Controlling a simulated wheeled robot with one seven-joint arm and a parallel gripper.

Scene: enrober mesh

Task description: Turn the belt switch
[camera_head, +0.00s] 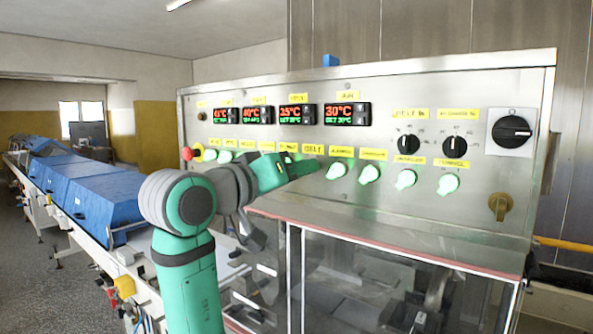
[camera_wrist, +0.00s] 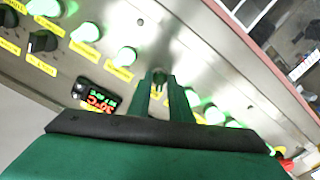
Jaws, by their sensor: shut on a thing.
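The belt switch (camera_wrist: 160,76) is a small dark green knob on the steel control panel (camera_head: 430,83). In the wrist view my gripper (camera_wrist: 160,84) is shut around it, one finger on each side. The knob looks dark, unlike the glowing green knobs beside it. In the head view my gripper (camera_head: 314,166) reaches the panel just below a yellow label (camera_head: 312,148) that seems to read BELT. There the gripper hides the switch, so its turned angle is hard to tell.
Lit green knobs (camera_head: 338,170) continue to the right of my gripper in the same row. Temperature displays (camera_head: 342,114) sit above. A red button (camera_head: 187,153) is at far left. A clear-windowed cover (camera_head: 375,280) juts out below. Blue covers (camera_head: 100,200) line the conveyor at left.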

